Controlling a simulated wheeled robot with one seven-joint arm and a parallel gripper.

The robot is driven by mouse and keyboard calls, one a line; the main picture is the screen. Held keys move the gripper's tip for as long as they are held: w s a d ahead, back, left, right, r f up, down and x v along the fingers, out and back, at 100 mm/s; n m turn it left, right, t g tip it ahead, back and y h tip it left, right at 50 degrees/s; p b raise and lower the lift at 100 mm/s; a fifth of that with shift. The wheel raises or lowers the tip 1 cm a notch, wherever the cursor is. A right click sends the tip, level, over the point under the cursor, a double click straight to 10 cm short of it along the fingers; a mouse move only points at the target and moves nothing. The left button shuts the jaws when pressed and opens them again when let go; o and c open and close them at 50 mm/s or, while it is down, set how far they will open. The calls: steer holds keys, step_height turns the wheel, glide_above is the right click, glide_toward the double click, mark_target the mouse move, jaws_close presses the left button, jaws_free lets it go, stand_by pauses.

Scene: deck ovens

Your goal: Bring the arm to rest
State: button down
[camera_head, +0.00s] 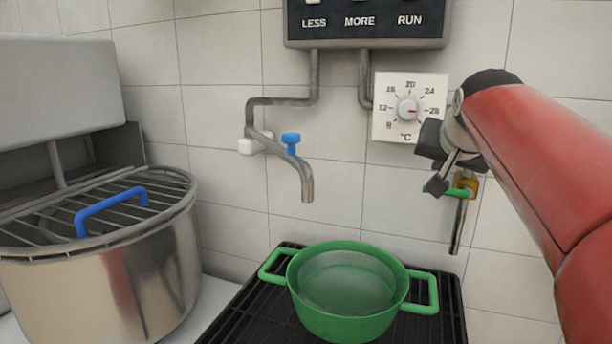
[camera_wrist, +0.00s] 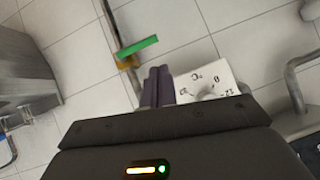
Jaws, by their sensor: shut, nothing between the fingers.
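My red arm (camera_head: 545,165) comes in from the right side of the head view and reaches toward the tiled wall. My gripper (camera_head: 437,188) is at its end, just below and right of the white temperature dial (camera_head: 409,107). In the wrist view my gripper's two dark fingers (camera_wrist: 157,85) are together with nothing between them. The dial's plate (camera_wrist: 207,82) shows right beside the fingers there. A green lever (camera_head: 447,191) on a brass fitting sits just behind the gripper in the head view. It also shows above the fingers in the wrist view (camera_wrist: 137,46).
A green pot (camera_head: 345,325) holding clear liquid stands on a black grate (camera_head: 240,318), below a spout (camera_head: 307,185) with a blue tap (camera_head: 291,140). A steel mixer bowl (camera_head: 110,290) with a blue-handled guard is at left. A control panel (camera_head: 367,22) hangs above.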

steer(key=s+a+f+n+g+y, duration=0.1)
steer(key=s+a+f+n, duration=0.1)
steer(key=s+a+f, duration=0.2)
steer(key=s+a+f+n+g+y, duration=0.1)
steer(key=s+a+f, duration=0.4)
steer(key=s+f, duration=0.6)
steer(key=s+a+f+n+g+y, duration=0.1)
steer(key=s+a+f+n+g, duration=0.2)
steer(key=s+f, duration=0.4)
steer(key=shift+s+a+f, duration=0.1)
steer(key=shift+a+f, duration=0.15)
steer(key=shift+f, duration=0.6)
steer(key=shift+s+a+f, duration=0.1)
steer(key=shift+a+f, duration=0.15)
steer(key=shift+f, duration=0.65)
steer(key=shift+s+a+f, duration=0.1)
steer(key=shift+a+f, duration=0.15)
steer(key=shift+f, duration=0.6)
